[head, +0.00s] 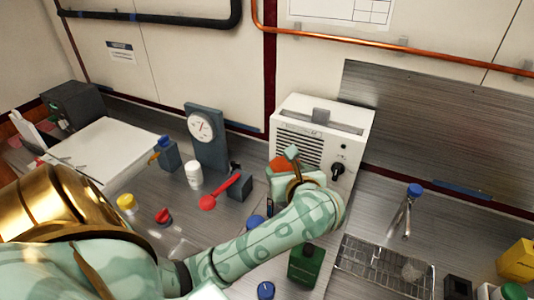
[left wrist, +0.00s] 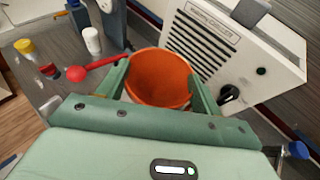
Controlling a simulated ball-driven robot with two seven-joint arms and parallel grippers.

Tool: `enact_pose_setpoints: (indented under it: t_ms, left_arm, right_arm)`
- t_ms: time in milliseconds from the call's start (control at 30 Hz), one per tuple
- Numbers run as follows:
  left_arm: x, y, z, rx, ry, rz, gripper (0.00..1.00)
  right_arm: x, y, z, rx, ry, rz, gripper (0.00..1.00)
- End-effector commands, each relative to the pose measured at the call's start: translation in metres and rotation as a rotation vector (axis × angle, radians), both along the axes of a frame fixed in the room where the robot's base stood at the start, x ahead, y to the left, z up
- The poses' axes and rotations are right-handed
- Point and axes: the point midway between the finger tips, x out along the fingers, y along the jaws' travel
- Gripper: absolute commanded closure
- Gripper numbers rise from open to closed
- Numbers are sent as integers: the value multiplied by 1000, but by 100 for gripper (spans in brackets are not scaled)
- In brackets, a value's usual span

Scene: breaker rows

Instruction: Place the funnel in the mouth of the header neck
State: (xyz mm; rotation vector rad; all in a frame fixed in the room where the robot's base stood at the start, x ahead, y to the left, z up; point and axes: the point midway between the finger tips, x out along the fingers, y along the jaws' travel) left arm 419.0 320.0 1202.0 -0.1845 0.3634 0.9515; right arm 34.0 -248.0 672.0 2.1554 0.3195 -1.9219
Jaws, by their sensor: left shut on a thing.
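The orange funnel (head: 278,164) is in my left gripper (head: 286,172), in front of the white chiller's left part. In the left wrist view the funnel (left wrist: 160,75) sits between the two green fingers of my left gripper (left wrist: 162,92), its wide mouth facing the camera. The fingers are shut on it. Its lower end is hidden by the gripper and arm. I cannot make out the header neck in either view; my arm covers part of the bench below the funnel. My right gripper is not in view.
The white chiller (head: 345,122) stands close behind the gripper. A green container (head: 305,265) and a wire rack (head: 372,262) are at the front right.

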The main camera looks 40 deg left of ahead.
Motion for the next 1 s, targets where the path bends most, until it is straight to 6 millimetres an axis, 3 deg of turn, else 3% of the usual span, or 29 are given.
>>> enact_pose_setpoints:
  t_ms: [233,400,700,833,1000]
  left_arm:
    - [46,54,-31,9,2,4,57]
    - [66,75,-66,5,2,1,57]
    - [81,92,-93,2,1,0,57]
    - [80,91,-113,3,3,-1,57]
    - [80,91,-121,1,-1,0,57]
  right_arm:
    - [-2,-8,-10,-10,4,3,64]
    - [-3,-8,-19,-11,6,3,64]
    - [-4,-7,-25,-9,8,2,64]
    - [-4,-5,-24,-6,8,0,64]
    - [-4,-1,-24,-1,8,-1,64]
